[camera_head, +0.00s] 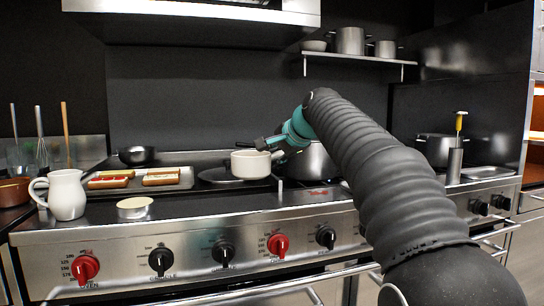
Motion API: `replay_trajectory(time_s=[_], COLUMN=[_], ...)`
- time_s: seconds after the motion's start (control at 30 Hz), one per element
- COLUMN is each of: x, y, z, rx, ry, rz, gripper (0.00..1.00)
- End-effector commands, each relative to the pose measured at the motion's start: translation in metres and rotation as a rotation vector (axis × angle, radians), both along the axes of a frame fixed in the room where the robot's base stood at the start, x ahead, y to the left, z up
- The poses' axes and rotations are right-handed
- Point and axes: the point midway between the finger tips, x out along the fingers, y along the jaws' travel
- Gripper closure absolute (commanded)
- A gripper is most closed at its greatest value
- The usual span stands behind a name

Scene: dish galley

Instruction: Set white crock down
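The white crock (250,165) is a small, round, cream-white pot, upright, near the middle of the stove top. A short handle shows on its right side. My gripper (268,146), teal with dark fingers, is at the crock's right rim and handle and appears shut on it. The fingertips are small and partly hidden, so the exact grip is hard to see. I cannot tell whether the crock's base touches the stove or is slightly above it.
A large steel pot (312,163) stands just right of the crock, partly behind my arm. A dark burner (215,175) is to its left. A shelf (350,57) hangs above.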

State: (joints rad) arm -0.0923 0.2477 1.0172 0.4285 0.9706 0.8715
Motion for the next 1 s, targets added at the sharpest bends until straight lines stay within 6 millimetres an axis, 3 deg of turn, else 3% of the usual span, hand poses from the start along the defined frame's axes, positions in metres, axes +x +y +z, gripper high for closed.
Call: replay_trajectory(time_s=[0.5, 1.0], x=[-0.001, -0.001], y=[0.003, 0.004], z=[-0.049, -0.053], rx=[0.001, 0.002], ry=[-0.002, -0.001], rz=[0.004, 0.005], gripper=[1.0, 1.0])
